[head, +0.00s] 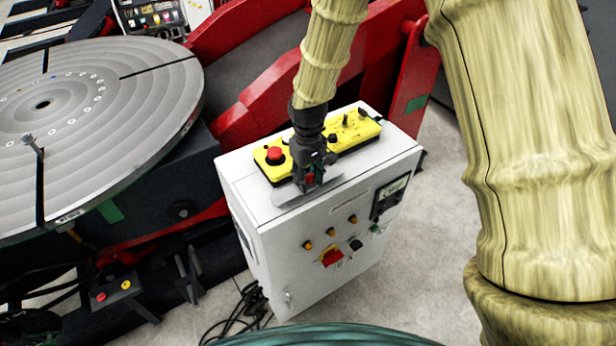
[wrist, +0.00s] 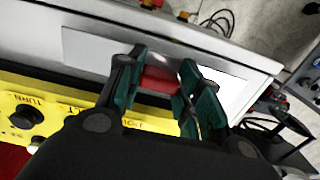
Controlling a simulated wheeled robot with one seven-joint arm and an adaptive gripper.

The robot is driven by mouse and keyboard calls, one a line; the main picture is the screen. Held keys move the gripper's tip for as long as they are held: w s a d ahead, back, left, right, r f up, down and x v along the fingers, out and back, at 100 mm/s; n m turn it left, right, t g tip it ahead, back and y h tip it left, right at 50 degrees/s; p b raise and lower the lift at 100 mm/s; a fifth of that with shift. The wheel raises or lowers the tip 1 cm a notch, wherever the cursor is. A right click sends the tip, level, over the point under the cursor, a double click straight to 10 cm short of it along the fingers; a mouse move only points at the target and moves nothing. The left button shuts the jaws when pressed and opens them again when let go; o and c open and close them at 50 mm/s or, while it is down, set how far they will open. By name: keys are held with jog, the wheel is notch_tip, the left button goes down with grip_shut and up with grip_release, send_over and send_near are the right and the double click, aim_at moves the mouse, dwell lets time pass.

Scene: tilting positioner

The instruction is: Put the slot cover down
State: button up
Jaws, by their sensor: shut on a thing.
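The slot cover (head: 288,197) is a thin flat grey plate with a red grip block. It is at the front part of the white cabinet's top in the head view. In the wrist view the plate (wrist: 86,52) extends to both sides of the fingers, and the red block (wrist: 157,80) is between them. My gripper (head: 311,175) points down and is shut on the red block; its green-padded fingers (wrist: 160,92) show in the wrist view. I cannot tell whether the plate touches the cabinet top or hangs just above it.
The white control cabinet (head: 340,235) carries a yellow control box (head: 352,135) with a red button right behind my gripper. Knobs and a red switch (head: 332,258) are on its front. The round slotted table (head: 150,85) stands left, red positioner frame (head: 260,95) behind. Cables (head: 240,312) lie on the floor.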

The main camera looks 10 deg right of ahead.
jog(key=shift+f, duration=0.6)
jog(key=shift+f, duration=0.1)
jog(key=o, duration=1.2)
